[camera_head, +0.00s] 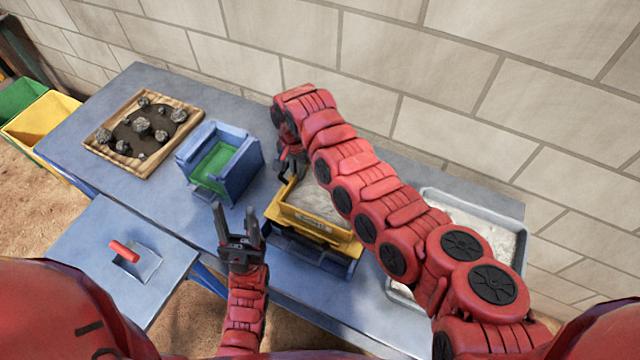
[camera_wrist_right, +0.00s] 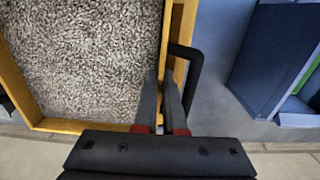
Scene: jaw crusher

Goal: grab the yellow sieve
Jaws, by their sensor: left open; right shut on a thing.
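The yellow sieve (camera_head: 312,229) is a rectangular tray with grey grit in it, sitting on a dark blue stand (camera_head: 305,253) at the middle of the table. In the right wrist view the grit fills its inside, and its yellow rim (camera_wrist_right: 178,25) and a black handle (camera_wrist_right: 188,52) show. My right gripper (camera_head: 291,165) is at the sieve's left side; in the wrist view its fingers (camera_wrist_right: 173,108) are shut on the sieve at its rim near the handle. The exact contact is partly hidden. My left gripper (camera_head: 237,225) is open and empty, left of the sieve, with fingers pointing up.
A blue box with green inside (camera_head: 217,160) stands left of the sieve. A wooden tray with rocks (camera_head: 185,107) is further left. A grey tray of pale material (camera_head: 515,250) lies at right, behind my right arm. A red-handled scoop (camera_head: 125,252) lies front left. A brick wall stands behind.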

